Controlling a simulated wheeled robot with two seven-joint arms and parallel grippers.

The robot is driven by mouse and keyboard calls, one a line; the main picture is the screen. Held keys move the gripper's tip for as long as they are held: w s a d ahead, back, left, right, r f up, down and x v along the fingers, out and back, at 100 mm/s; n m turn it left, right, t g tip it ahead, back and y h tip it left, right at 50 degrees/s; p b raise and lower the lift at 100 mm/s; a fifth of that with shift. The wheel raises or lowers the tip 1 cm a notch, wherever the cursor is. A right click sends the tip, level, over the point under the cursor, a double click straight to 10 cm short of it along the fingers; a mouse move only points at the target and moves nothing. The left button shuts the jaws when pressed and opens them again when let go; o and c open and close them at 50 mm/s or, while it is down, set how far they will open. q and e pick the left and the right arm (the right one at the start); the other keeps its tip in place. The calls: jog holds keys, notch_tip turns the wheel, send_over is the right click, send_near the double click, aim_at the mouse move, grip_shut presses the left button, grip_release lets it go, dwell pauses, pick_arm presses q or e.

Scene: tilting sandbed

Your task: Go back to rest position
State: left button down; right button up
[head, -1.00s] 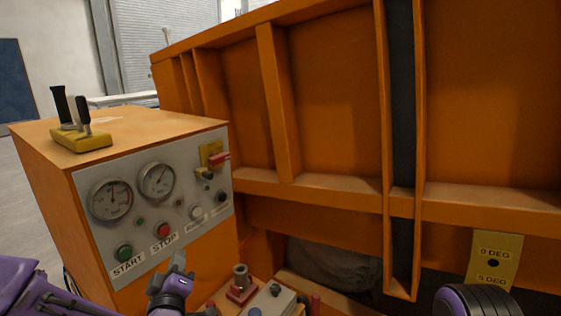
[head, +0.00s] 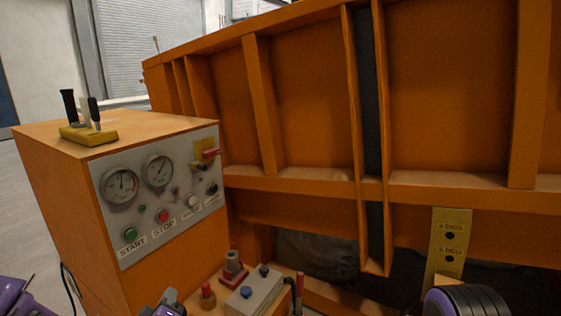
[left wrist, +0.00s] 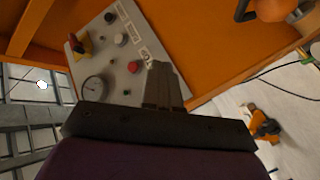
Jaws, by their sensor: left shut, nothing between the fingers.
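My left gripper (head: 170,297) is at the bottom edge of the head view, below the control panel, and only its tip shows. In the left wrist view its dark fingers (left wrist: 162,82) are together with nothing between them. Behind them is the grey control panel (head: 137,240) with two gauges, a green START button (head: 129,234) and a red STOP button (head: 163,215). The gripper is apart from the buttons in the head view. A dark rounded part of my right arm (head: 468,302) shows at the bottom right. My right gripper is out of view.
The orange control box (head: 60,190) carries a yellow lever block (head: 88,135) on top. The orange ribbed sandbed wall (head: 310,110) fills the right side. A yellow angle plate (head: 447,245) is at right. Open floor (head: 22,215) lies left.

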pick_arm(q)
jog(key=s+f+m+g, duration=0.1)
jog(key=s+f+g, duration=0.2)
jog(key=s+f, duration=0.45)
jog(key=s+f+m+g, duration=0.1)
jog(key=s+f+g, duration=0.3)
jog(key=f, duration=0.6)
jog(key=s+a+f+m+g, duration=0.1)
jog(key=s+f, duration=0.4)
jog(key=s, duration=0.5)
jog(key=s+a+f+m+g, duration=0.1)
jog(key=s+a+f+g, duration=0.2)
jog(key=s, duration=0.8)
notch_tip(320, 180, down, 2)
jog(key=shift+a+f+m+g+y, duration=0.2)
jog(key=shift+m+g+y, duration=0.15)
jog(key=shift+g, duration=0.35)
